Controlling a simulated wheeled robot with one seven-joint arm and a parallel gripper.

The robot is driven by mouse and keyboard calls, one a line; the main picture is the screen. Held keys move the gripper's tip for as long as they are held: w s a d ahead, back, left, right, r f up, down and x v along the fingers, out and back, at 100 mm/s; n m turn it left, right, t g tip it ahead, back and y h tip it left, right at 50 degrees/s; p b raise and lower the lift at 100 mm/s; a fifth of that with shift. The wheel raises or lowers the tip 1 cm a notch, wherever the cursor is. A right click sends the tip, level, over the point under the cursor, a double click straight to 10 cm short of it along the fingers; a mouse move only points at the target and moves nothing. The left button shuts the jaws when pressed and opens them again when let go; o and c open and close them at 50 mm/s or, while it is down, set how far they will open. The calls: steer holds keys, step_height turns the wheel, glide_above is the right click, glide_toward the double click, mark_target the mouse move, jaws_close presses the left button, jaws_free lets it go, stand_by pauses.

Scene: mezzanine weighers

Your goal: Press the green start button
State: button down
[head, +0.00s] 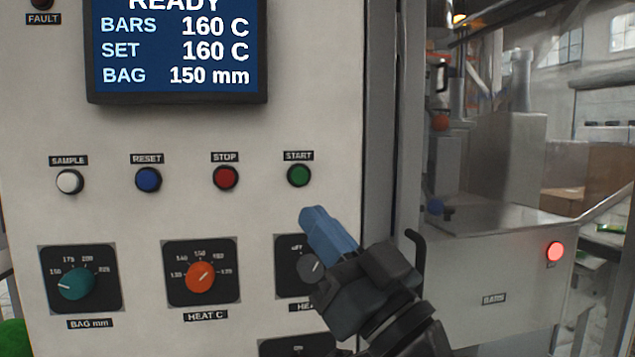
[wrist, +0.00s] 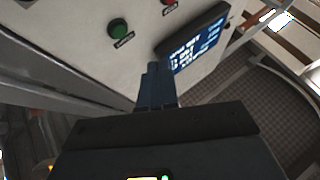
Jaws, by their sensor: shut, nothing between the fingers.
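The green start button (head: 299,175) sits at the right end of a row on the pale panel, under a label reading START. It also shows in the wrist view (wrist: 119,28), up and left of my fingers. My gripper (head: 312,215) has blue fingers that are shut with nothing between them. In the head view its fingertips are a little below and to the right of the green button, apart from it. How far they stand off the panel is hard to tell.
A red STOP button (head: 226,177), a blue RESET button (head: 148,180) and a white SAMPLE button (head: 69,181) share the row. Above is a screen (head: 178,45) reading READY. Below are a teal knob (head: 76,283) and an orange knob (head: 200,277). A red lamp (head: 554,251) glows at right.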

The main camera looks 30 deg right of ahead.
mark_target(309, 185)
steer(key=r, duration=0.3)
steer(key=shift+d+r+n+y, duration=0.2)
steer(key=shift+n+y, duration=0.1)
steer(key=shift+n, duration=0.1)
steer(key=shift+w+d+b, duration=0.4)
steer(key=shift+w+d, duration=0.05)
steer(key=shift+w, duration=0.95)
steer(key=shift+w+d+b, duration=0.4)
steer(key=shift+w+d, duration=0.1)
steer(key=shift+w, duration=0.85)
steer(key=shift+w+d+b, duration=0.4)
steer(key=shift+w+d, duration=0.05)
steer(key=shift+w, duration=0.95)
steer(key=shift+w, duration=0.1)
steer(key=shift+w+d+b, duration=0.1)
steer(key=shift+w+b, duration=0.2)
steer(key=shift+b, duration=0.05)
